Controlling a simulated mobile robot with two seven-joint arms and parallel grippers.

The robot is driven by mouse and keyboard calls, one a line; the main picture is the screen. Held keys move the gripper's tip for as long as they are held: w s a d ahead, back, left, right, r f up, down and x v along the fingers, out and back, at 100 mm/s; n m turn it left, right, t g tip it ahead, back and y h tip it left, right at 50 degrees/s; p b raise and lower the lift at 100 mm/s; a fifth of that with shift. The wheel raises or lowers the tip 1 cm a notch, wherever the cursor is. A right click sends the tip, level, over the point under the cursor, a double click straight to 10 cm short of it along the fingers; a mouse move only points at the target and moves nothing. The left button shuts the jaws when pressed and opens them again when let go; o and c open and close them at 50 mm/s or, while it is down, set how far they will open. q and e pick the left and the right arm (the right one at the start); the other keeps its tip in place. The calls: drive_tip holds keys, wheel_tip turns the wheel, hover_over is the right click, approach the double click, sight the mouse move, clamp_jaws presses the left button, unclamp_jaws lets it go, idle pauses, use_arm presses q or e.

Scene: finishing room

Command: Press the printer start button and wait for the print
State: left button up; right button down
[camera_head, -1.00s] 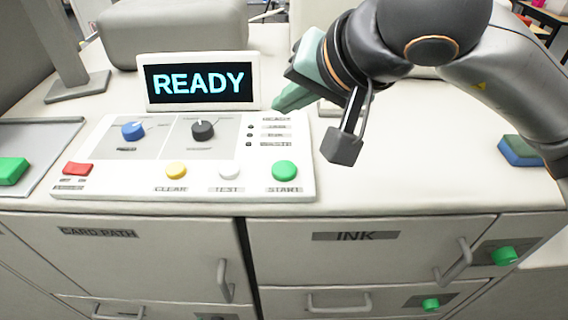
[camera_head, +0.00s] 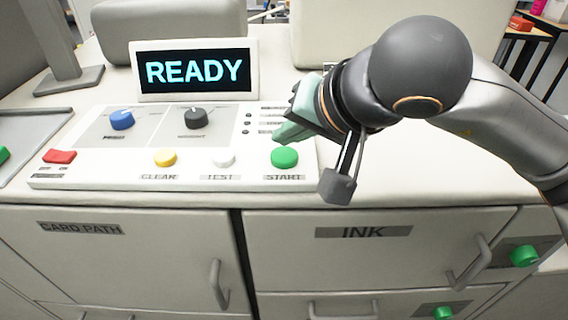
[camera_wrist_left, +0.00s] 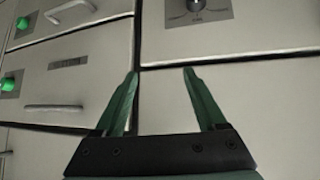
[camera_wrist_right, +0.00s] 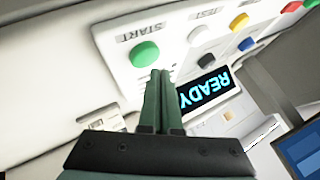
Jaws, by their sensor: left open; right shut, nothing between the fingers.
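The green START button (camera_head: 284,157) sits at the right front of the white control panel (camera_head: 100,183). The display (camera_head: 195,71) behind the panel reads READY. My right gripper (camera_head: 281,136) is shut and empty, just behind the START button with its fingertips pointing left over the panel; contact cannot be told. In the right wrist view the closed fingers (camera_wrist_right: 160,75) are beside the START button (camera_wrist_right: 145,53), with the upside-down display (camera_wrist_right: 206,88) beyond. My left gripper (camera_wrist_left: 160,75) is open and empty, in front of the cabinet fronts; it is not in the head view.
The panel also has a yellow CLEAR button (camera_head: 165,158), a white TEST button (camera_head: 224,159), a red button (camera_head: 59,157), a blue knob (camera_head: 122,120) and a black knob (camera_head: 196,118). Below are cabinet doors marked CARD PATH (camera_head: 80,228) and INK (camera_head: 362,232).

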use_arm(q)
drive_tip(key=shift+w+d+r, duration=0.25)
drive_tip(key=shift+w+r, duration=0.15)
drive_tip(key=shift+a+f, duration=0.15)
drive_tip(key=shift+a, duration=0.05)
idle(1.3)
drive_tip(key=shift+s+f, duration=0.1)
drive_tip(key=shift+f+b, duration=0.65)
drive_tip(key=shift+b, duration=0.05)
use_arm(e)
drive_tip(key=shift+f, duration=0.45)
use_arm(q)
drive_tip(key=shift+f+b, duration=0.5)
drive_tip(key=shift+b, duration=0.05)
use_arm(e)
drive_tip(key=shift+f, duration=0.4)
drive_tip(key=shift+r, duration=0.1)
use_arm(q)
drive_tip(key=shift+r+p, duration=0.3)
use_arm(e)
drive_tip(key=shift+r, duration=0.7)
